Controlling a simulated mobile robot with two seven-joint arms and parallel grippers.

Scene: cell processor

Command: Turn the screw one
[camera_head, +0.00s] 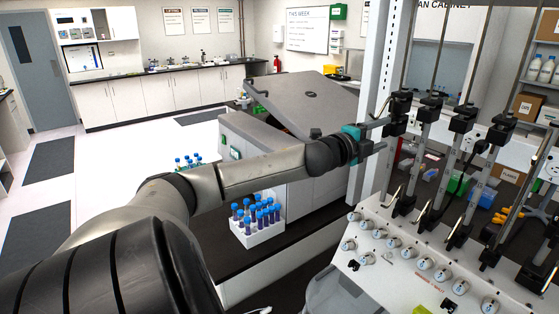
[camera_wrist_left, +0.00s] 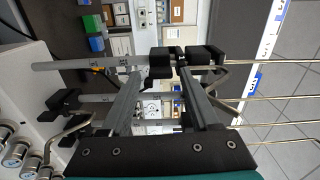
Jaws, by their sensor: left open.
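A row of upright syringe-like barrels with black clamps stands on the white machine at the right. The nearest-left black clamp (camera_head: 399,112) is just beyond my left gripper (camera_head: 386,133), whose teal-banded wrist reaches in from the left. In the left wrist view the gripper (camera_wrist_left: 161,74) has its two grey fingers apart. The black clamp (camera_wrist_left: 205,56) with its smaller black block lies across the fingertips, around a grey barrel (camera_wrist_left: 90,64). I cannot tell whether a fingertip touches it. Which part is screw one is not clear. My right gripper is out of view.
The white panel (camera_head: 400,268) below the clamps carries several round knobs. A white rack (camera_head: 250,239) of blue-capped tubes stands on the dark bench left of it. A grey machine (camera_head: 298,103) with a sloped lid stands behind my arm. Metal rods (camera_wrist_left: 285,97) rise close to the clamps.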

